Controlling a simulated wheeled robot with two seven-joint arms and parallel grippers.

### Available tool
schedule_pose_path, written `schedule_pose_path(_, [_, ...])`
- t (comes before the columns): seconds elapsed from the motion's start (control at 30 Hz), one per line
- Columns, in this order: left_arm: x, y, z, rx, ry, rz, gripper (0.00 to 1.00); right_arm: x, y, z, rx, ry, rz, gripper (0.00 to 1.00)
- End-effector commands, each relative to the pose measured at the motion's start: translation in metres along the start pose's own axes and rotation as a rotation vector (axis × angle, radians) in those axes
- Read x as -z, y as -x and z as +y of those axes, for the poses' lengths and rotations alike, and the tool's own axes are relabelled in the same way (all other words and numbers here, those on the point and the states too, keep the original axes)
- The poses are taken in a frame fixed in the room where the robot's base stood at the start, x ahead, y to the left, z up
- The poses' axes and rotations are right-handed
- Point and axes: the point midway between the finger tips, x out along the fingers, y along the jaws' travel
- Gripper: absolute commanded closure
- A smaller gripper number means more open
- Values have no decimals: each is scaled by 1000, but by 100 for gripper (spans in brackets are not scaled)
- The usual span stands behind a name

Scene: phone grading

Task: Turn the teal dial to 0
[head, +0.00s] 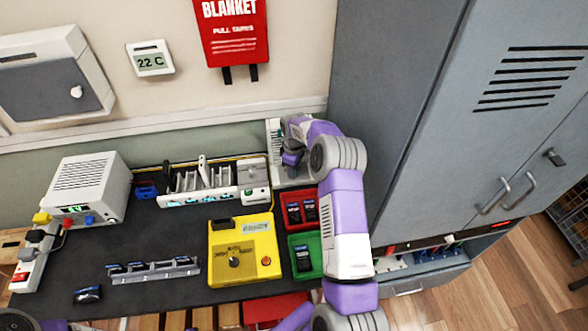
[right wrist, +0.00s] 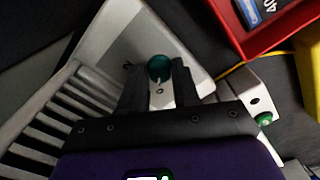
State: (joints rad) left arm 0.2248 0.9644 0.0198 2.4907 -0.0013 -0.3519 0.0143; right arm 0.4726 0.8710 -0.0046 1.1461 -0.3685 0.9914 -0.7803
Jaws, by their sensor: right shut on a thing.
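The teal dial (right wrist: 159,66) shows in the right wrist view on the sloping face of a pale grey unit (right wrist: 113,35). A light pointer mark runs down its front, toward a small round mark printed below it on the face. My right gripper (right wrist: 159,82) is shut on the dial, one dark finger on each side. In the head view my right gripper (head: 291,158) is at the pale unit (head: 274,140) at the back right of the bench, and the dial is hidden behind it. My left gripper is not in view.
A red bin (head: 316,193) and a green bin (head: 291,241) holding phones stand just in front. A yellow box (head: 216,270) with a black knob is left of them. A slotted rack (head: 181,197) stands close left of the unit. A grey cabinet (head: 375,100) rises at right.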

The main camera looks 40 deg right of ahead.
Motion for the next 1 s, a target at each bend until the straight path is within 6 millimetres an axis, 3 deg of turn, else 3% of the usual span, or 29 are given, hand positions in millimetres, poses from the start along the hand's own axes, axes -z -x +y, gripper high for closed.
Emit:
schedule_pose_path(0.4, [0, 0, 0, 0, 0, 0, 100, 0, 0, 0, 0, 180, 0, 99])
schedule_pose_path(0.93, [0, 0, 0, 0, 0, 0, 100, 0, 0, 0, 0, 204, 0, 99])
schedule_pose_path(0.97, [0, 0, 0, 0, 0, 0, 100, 0, 0, 0, 0, 204, 0, 68])
schedule_pose_path(1.0, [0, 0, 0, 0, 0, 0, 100, 0, 0, 0, 0, 204, -1, 61])
